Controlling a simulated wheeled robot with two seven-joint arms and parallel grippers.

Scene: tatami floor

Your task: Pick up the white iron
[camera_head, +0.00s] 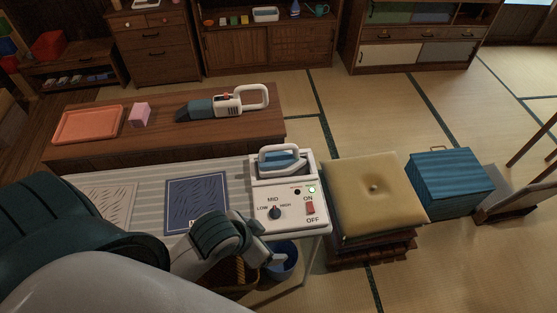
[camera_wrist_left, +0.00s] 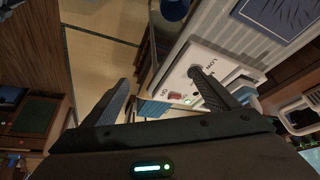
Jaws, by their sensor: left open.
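The white iron (camera_head: 284,158) rests in the recessed top of a white control unit (camera_head: 262,209), with its white loop handle up and a blue-grey body below. In the left wrist view, the iron (camera_wrist_left: 246,82) shows partly behind one finger. The unit's front has a LOW-MID-HIGH dial (camera_head: 275,212) and a red ON/OFF switch (camera_head: 310,207). My left gripper (camera_head: 266,245) is near the unit's front left corner, apart from the iron. In the wrist view my left gripper (camera_wrist_left: 160,80) has its fingers spread with nothing held. My right gripper is not in view.
A striped ironing board (camera_head: 151,182) holds a dark blue patterned cloth (camera_head: 197,203). Behind it, a low wooden table (camera_head: 165,145) bears a handheld vacuum (camera_head: 226,104), pink block and orange tray. Stacked cushions (camera_head: 372,192) stand close right of the unit. A blue bucket (camera_head: 284,262) is below.

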